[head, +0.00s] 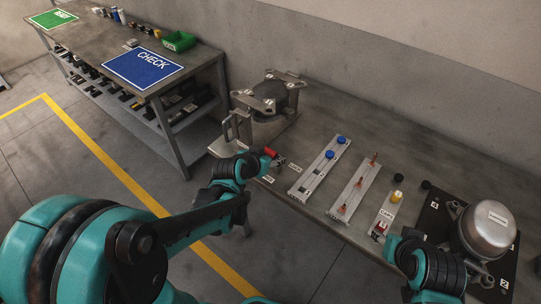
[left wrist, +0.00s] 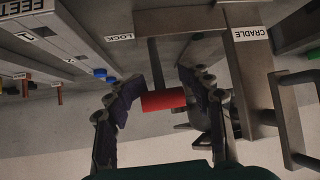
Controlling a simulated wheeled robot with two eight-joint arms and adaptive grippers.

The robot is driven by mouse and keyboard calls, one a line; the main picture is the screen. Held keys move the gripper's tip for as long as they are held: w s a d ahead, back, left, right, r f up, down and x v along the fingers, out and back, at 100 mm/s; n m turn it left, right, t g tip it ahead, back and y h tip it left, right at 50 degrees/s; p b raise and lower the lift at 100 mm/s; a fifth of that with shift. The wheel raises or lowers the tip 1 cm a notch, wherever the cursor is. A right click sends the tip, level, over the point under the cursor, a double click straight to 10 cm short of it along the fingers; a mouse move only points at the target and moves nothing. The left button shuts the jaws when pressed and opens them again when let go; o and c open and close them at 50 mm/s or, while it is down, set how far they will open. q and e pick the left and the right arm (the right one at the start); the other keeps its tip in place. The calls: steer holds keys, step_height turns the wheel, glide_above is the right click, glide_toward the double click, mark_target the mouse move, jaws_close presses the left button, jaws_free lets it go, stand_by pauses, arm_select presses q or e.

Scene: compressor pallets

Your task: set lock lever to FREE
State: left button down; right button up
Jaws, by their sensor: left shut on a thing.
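The lock lever has a red grip (head: 270,152) and a dark rod, at the front edge of the bench beside the cradle (head: 236,128). In the left wrist view the red grip (left wrist: 163,100) lies crosswise between the two fingers of my left gripper (left wrist: 163,103), which is shut on it. The rod rises from the grip toward the bench edge, right of a LOCK label (left wrist: 120,37). In the head view my left gripper (head: 262,160) partly hides the lever. A second small white label (head: 268,179) is too small to read. My right arm (head: 425,265) is at lower right; its fingers are not clear.
Rails with blue knobs (head: 320,168) and orange pegs (head: 354,188) lie to the right, then a clamp strip (head: 388,210) and a silver compressor (head: 487,230). Another bench with a CHECK mat (head: 143,67) is at left.

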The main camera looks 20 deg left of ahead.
arm_select(q)
steer(key=shift+a, duration=0.1)
stand_by(0.8)
steer(key=c, duration=1)
jaws_free()
steer(key=o, duration=0.4)
steer(key=shift+s+r, duration=0.1)
steer(key=shift+s, duration=0.05)
steer(key=shift+o, duration=0.2)
steer(key=v, duration=1.1)
steer(key=shift+s+r, duration=0.2)
steer(key=shift+s, duration=0.15)
steer(key=shift+a, duration=0.15)
